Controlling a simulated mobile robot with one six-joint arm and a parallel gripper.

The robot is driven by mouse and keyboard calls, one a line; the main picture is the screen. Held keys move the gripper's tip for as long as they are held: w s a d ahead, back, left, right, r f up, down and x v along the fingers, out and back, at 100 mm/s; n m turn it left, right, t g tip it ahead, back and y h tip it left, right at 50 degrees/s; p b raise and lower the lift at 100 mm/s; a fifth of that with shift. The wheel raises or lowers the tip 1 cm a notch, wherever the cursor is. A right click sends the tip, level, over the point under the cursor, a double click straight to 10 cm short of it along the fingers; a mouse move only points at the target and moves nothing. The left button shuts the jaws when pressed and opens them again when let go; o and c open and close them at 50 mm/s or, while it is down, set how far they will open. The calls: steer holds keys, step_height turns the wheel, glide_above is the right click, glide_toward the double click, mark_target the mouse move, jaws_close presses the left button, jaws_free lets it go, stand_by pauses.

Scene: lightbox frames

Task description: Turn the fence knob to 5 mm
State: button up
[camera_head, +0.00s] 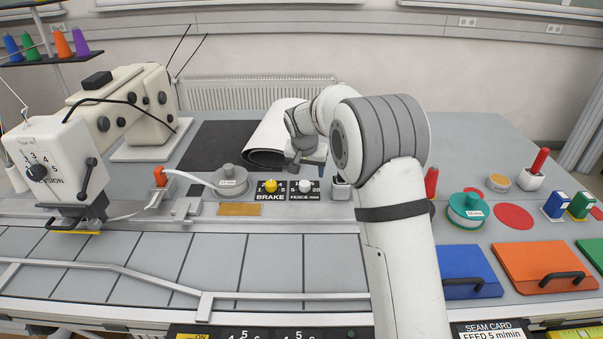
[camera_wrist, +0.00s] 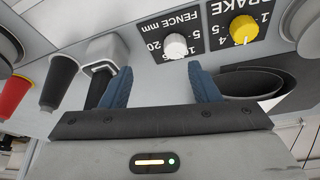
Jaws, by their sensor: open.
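The fence knob (camera_head: 305,186) is a small white round knob on a black plate marked FENCE mm, left of my arm. It also shows in the wrist view (camera_wrist: 175,46), beyond and between the fingertips. I cannot tell which number it points to. My gripper (camera_head: 308,168) is behind the plate in the head view, pointing down. In the wrist view its two blue fingers (camera_wrist: 161,78) are apart, with nothing between them. They do not appear to touch the knob.
The yellow brake knob (camera_head: 270,186) sits just left of the fence knob. A grey spool (camera_head: 231,179) stands farther left. A grey-topped post (camera_head: 341,187) is close on the right. Rolled white material (camera_head: 270,140) lies behind. A seam card (camera_head: 493,330) is at the front right.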

mark_target(305, 183)
steer(key=w+f, duration=0.1)
steer(key=f, duration=0.2)
steer(key=w+f+p, duration=0.1)
steer(key=w+f, duration=0.1)
steer(key=w+a+f+p, duration=0.1)
steer(key=w+f, duration=0.1)
steer(key=f, duration=0.1)
steer(key=shift+w+a+f, duration=0.1)
steer(key=shift+w+f, duration=0.05)
steer(key=shift+f, duration=0.2)
steer(key=shift+c, duration=0.5)
